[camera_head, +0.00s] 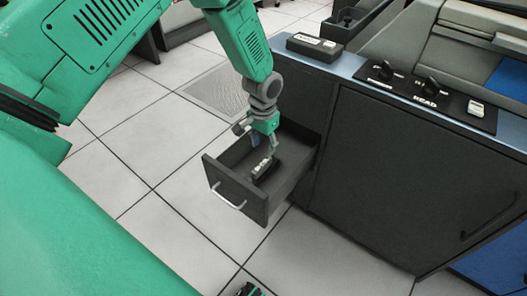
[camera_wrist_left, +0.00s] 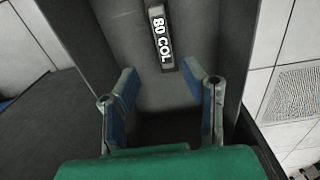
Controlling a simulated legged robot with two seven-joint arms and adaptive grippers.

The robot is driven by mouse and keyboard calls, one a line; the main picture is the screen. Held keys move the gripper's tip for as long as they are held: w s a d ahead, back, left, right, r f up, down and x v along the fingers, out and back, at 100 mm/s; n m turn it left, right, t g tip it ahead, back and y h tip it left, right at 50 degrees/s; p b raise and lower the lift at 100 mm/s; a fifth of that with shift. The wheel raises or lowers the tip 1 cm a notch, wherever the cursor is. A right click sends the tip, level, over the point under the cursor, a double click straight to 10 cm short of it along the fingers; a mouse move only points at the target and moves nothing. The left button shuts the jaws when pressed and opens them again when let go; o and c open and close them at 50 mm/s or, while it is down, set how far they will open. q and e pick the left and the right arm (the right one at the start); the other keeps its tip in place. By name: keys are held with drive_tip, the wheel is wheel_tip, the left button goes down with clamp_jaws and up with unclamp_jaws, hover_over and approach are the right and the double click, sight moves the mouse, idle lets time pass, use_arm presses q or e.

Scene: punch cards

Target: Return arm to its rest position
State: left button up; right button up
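My left gripper (camera_head: 262,143) hangs from the green left arm, over the open drawer in the head view. In the left wrist view, the left gripper (camera_wrist_left: 160,78) is open. Its two blue-padded fingers stand apart with nothing between them. A dark block (camera_head: 264,167) with a white label lies in the drawer, just below the gripper. In the left wrist view, the block (camera_wrist_left: 162,38) reads "80 COL" and sits beyond the fingertips. A small green and dark piece shows at the bottom edge of the head view, perhaps my right gripper; its fingers cannot be made out.
The dark drawer (camera_head: 234,186) with a silver handle (camera_head: 228,197) is pulled out of the grey cabinet (camera_head: 400,180). On the cabinet top are a small labelled box (camera_head: 314,46) and a switch panel (camera_head: 425,95). The tiled floor (camera_head: 180,150) left of the drawer is clear.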

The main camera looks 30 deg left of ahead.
use_arm(q)
drive_tip(key=shift+a+r, duration=0.1)
drive_tip(key=shift+r, duration=0.95)
